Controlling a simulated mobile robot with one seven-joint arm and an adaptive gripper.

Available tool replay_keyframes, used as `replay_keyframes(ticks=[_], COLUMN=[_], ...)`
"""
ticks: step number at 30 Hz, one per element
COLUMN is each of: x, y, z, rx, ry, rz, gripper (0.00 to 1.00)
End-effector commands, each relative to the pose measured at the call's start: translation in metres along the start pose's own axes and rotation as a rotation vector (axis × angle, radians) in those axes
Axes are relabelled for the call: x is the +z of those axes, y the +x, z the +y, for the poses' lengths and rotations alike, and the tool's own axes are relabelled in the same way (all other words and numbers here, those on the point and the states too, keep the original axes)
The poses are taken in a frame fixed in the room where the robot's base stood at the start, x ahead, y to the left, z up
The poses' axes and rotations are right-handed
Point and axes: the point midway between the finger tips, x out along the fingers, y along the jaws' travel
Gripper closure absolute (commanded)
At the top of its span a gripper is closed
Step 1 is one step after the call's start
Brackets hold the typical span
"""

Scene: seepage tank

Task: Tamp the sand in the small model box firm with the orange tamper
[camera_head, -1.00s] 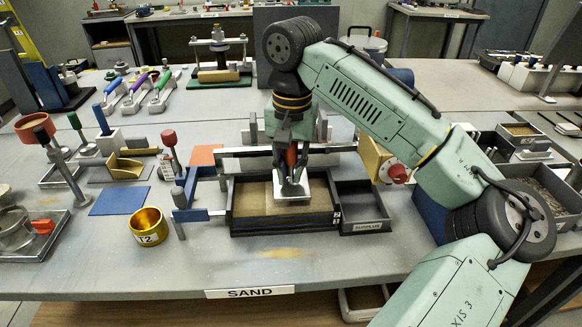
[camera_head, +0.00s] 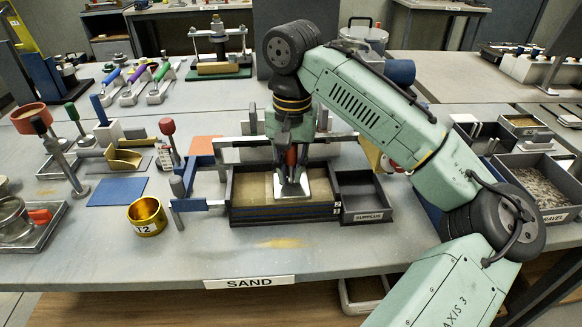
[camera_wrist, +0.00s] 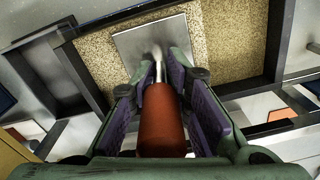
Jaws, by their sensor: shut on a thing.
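My gripper (camera_head: 291,152) points down over the small model box (camera_head: 282,211) and is shut on the orange handle of the tamper (camera_head: 292,157). In the wrist view the orange handle (camera_wrist: 162,122) sits between the two purple-padded fingers. The tamper's square metal plate (camera_wrist: 150,45) is at the sand, flat or nearly so; I cannot tell how hard it presses. The sand (camera_head: 252,187) is tan and shows bare to the left of the plate. In the wrist view, sand (camera_wrist: 222,40) surrounds much of the plate inside the dark walls.
A dark surplus tray (camera_head: 366,205) adjoins the box's right side. A brass cup (camera_head: 147,216) and a blue mat (camera_head: 117,191) lie to the left. A red-knobbed tool (camera_head: 168,130) stands behind them. Spilled sand (camera_head: 282,243) marks the bench in front. Grey metal bars run behind the box.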

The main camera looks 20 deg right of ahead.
Motion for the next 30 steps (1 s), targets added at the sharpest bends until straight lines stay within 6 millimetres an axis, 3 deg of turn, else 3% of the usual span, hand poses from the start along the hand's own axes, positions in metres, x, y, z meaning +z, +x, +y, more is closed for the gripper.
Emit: replay_keyframes(ticks=[30], x=[0.0003], y=[0.0050], z=[0.0001], rx=[0.001], ry=[0.000], rz=[-0.002], gripper=[1.00])
